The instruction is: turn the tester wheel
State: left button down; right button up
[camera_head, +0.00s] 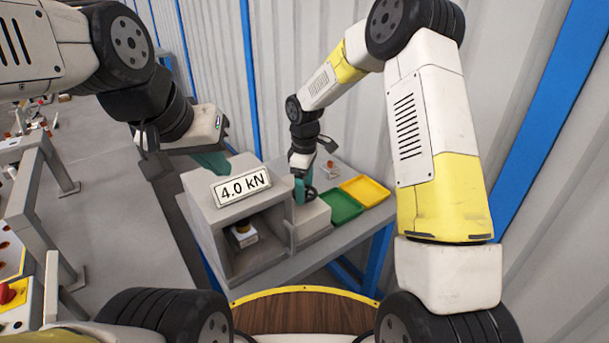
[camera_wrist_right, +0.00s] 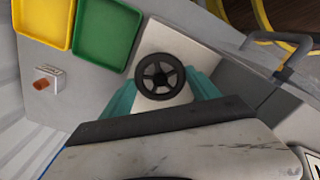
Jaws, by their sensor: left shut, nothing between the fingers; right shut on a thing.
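The tester (camera_head: 222,225) is a grey box with an open front chamber, standing on a bench. Its sign (camera_head: 242,187) reads "4.0 kN". A small block with a yellowish top and a dark cap (camera_head: 243,235) sits inside the chamber. The black spoked tester wheel (camera_wrist_right: 160,77) sits on a pale block at the tester's right side. My right gripper (camera_head: 302,190) is shut on the wheel, with its teal fingers on either side of it in the right wrist view (camera_wrist_right: 160,92). My left gripper (camera_head: 212,163) is shut and empty, behind the tester's top.
A green tray (camera_head: 343,208) and a yellow tray (camera_head: 366,190) lie on the bench right of the wheel. A small white block with an orange-red part (camera_wrist_right: 47,81) lies near them. A corrugated wall stands close behind the bench.

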jog(key=shift+w+n, duration=0.1)
jog(key=shift+n, duration=0.5)
jog(key=o, duration=1.4)
jog(key=shift+c, duration=0.2)
jog(key=shift+r, duration=3.95)
